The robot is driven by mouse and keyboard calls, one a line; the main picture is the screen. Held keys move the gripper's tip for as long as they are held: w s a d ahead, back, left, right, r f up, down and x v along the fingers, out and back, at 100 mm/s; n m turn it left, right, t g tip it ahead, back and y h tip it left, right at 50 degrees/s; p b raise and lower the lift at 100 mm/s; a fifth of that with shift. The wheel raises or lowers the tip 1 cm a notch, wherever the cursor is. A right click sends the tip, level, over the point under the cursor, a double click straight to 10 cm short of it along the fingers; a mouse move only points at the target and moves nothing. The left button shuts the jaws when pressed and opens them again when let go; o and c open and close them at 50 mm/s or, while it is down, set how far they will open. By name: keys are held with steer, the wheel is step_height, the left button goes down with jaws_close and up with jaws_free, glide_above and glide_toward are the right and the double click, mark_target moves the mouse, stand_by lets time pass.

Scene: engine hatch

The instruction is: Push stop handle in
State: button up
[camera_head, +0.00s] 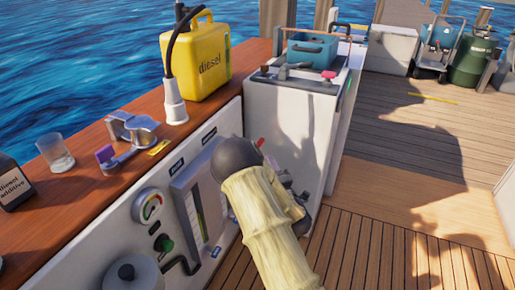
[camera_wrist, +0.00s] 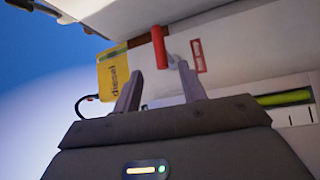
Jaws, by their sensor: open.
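A red bar-shaped handle (camera_wrist: 159,48), which looks like the stop handle, shows in the wrist view with a short pale shaft behind it. A red-framed label (camera_wrist: 196,56) is beside it on the pale panel; its text is too small to read. My gripper (camera_wrist: 159,68) is open, its two grey fingers apart and pointing toward the handle. The handle appears just beyond the fingertips, and I cannot tell whether they touch. In the head view my arm hides the gripper; a small red piece (camera_head: 260,142) shows beside the arm and may be the same handle.
A yellow diesel can (camera_head: 205,60) stands on the wooden ledge (camera_head: 95,125) with a funnel, a glass (camera_head: 55,152) and a metal part with a purple knob. Open deck (camera_head: 400,200) lies to the right.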

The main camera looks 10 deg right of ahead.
steer(key=w+b, duration=0.1)
steer(key=w, duration=0.2)
steer(key=w+a+r+b, duration=0.1)
steer(key=w, duration=0.3)
steer(key=w+b, duration=0.1)
steer(key=w, duration=0.3)
steer(key=shift+w+a+r, duration=0.2)
steer(key=shift+a+r, duration=0.1)
jaws_close()
